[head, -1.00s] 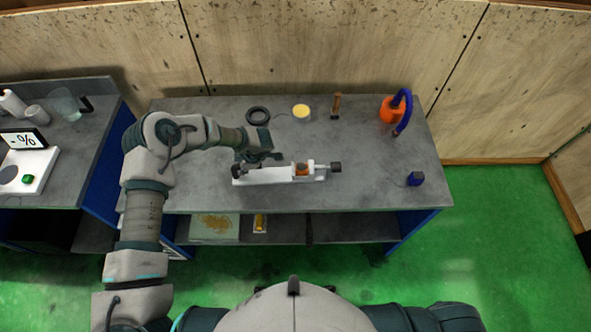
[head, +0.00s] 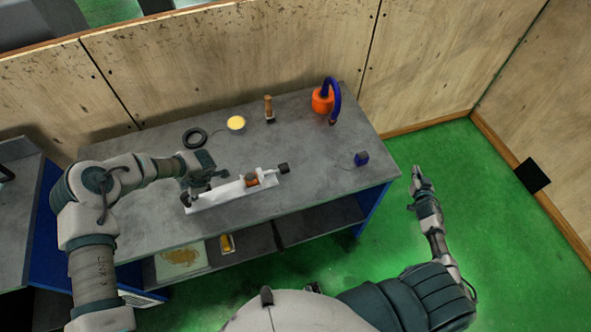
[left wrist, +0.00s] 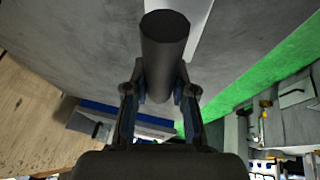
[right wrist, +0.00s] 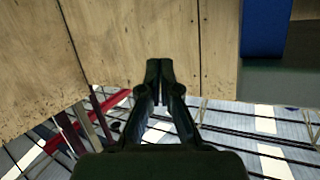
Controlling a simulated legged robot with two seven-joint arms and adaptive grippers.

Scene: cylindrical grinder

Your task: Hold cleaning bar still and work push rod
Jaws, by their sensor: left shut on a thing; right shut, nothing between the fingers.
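The cleaning bar (head: 222,196) is a long white body lying on the grey bench, with an orange-brown block in its right part. The push rod (head: 283,169) ends in a dark knob at the bar's right end. My left gripper (head: 198,184) is at the bar's left end. In the left wrist view its fingers (left wrist: 160,92) are closed on the bar's dark cylindrical end (left wrist: 165,45). The gripper partly hides that end in the head view. My right gripper (head: 416,178) is shut and empty, off the bench's right side over green floor; its fingertips touch in the right wrist view (right wrist: 159,68).
The bench's right edge lies between the push rod and my right gripper.

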